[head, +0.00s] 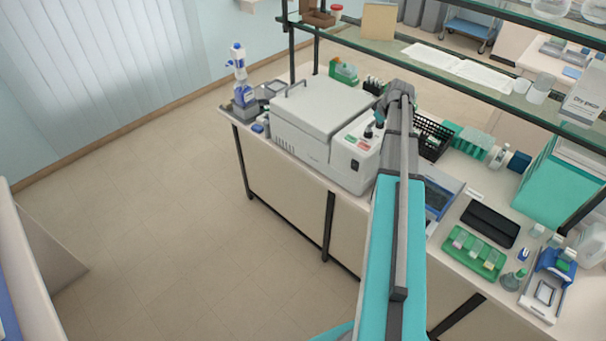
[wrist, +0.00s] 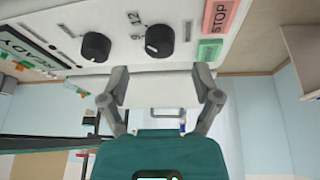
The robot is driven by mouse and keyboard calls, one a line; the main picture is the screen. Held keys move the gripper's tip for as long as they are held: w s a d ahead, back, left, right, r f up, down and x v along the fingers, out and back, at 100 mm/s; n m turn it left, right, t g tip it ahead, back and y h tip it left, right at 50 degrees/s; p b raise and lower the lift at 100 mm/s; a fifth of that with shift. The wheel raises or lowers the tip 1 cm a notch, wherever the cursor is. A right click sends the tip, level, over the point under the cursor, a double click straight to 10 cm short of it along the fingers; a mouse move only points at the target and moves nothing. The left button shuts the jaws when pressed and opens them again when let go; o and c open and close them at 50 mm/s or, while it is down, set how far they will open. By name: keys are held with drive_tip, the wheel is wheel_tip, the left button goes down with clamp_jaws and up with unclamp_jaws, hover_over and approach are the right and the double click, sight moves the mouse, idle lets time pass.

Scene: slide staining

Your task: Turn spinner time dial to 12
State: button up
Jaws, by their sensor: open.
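The spinner (head: 315,110) is a white boxy machine with a handled lid on the bench in the head view. Its front panel (wrist: 185,15) fills the top of the wrist view. Two black dials show there: one (wrist: 96,46) on the left, and one (wrist: 159,41) on the right with "9" and "12" printed beside it and a pale mark on its left side. The small dial labels are too blurred to read. My gripper (wrist: 162,87) is open and empty, its fingers apart just below the right dial in the wrist view, with no visible contact.
A red STOP button (wrist: 220,15) and a green button (wrist: 209,50) sit right of the dials. A display reading READY (wrist: 28,50) is at the left. A black basket (head: 432,138) and a green slide rack (head: 472,252) stand on the bench. A glass shelf (head: 400,50) runs behind.

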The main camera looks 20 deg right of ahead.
drive_tip(key=shift+a+p+v, duration=0.35)
drive_tip(key=shift+p+v, duration=3.95)
drive_tip(key=shift+v, duration=0.65)
drive_tip(key=s+a+f+g+b, duration=0.1)
drive_tip(key=a+f+b, duration=0.4)
drive_tip(key=a, duration=0.5)
drive_tip(key=s+a+f+m+g+b, duration=0.1)
drive_tip(key=a+f+b, duration=0.4)
drive_tip(key=a, duration=0.5)
drive_tip(key=s+a+f+m+g+b, duration=0.1)
drive_tip(key=a+f+b, duration=0.4)
drive_tip(key=a, duration=0.5)
drive_tip(key=shift+a+f, duration=0.35)
drive_tip(key=shift+f, duration=0.3)
drive_tip(key=shift+s+f, duration=0.1)
drive_tip(key=s+a+f+b, duration=0.4)
drive_tip(key=a, duration=0.2)
drive_tip(key=s+a+f+m+g+b, duration=0.1)
drive_tip(key=s+a+f+b, duration=0.3)
drive_tip(key=a, duration=0.3)
drive_tip(key=shift+f+g+h+b, duration=0.25)
drive_tip(key=shift+g+h+b, duration=0.05)
drive_tip(key=shift+h+b, duration=0.1)
